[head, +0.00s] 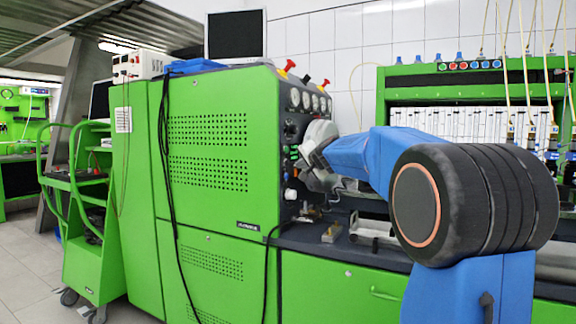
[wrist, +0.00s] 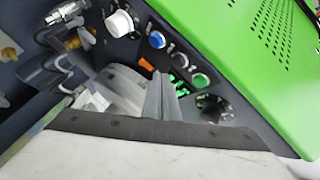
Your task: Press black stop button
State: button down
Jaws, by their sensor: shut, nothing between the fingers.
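The control panel (wrist: 110,55) is dark and carries the buttons, seen tilted in the wrist view. A black round knob (wrist: 213,106) is beyond the green one. I cannot clearly pick out a black stop button; my fingers cover part of the panel. My gripper (wrist: 152,88) is shut and empty, its grey fingers pointing at the panel below this row. In the head view my gripper (head: 306,160) is close to the machine's panel side; contact cannot be told.
A white knob (wrist: 120,23), an orange switch (wrist: 147,64) and metal fittings (wrist: 68,14) with hoses crowd the panel. The green perforated cabinet (head: 215,225) is left of my gripper. A work surface with metal parts (head: 331,232) lies below it.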

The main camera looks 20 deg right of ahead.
jog(key=shift+s+d, duration=1.1)
jog(key=shift+s, duration=0.3)
jog(key=s+a+f+n+g+y, duration=0.2)
jog(key=s+a+f+n+g, duration=0.15)
jog(key=s+a+f, duration=0.55)
jog(key=s+a+f+n+g+y, duration=0.2)
jog(key=s+a+f+n, duration=0.25)
jog(key=s+a, duration=0.75)
jog(key=s+f+n+g+h, duration=0.1)
jog(key=s+f+n+g, duration=0.1)
jog(key=s+f, duration=0.9)
jog(key=s+a+f+n+g+h, duration=0.1)
jog(key=s+f+n+g, duration=0.1)
jog(key=s+f, duration=0.9)
jog(key=s+g, duration=0.1)
jog(key=s, duration=0.6)
jog(key=shift+a+n, duration=0.2)
jog(key=shift+n, duration=0.2)
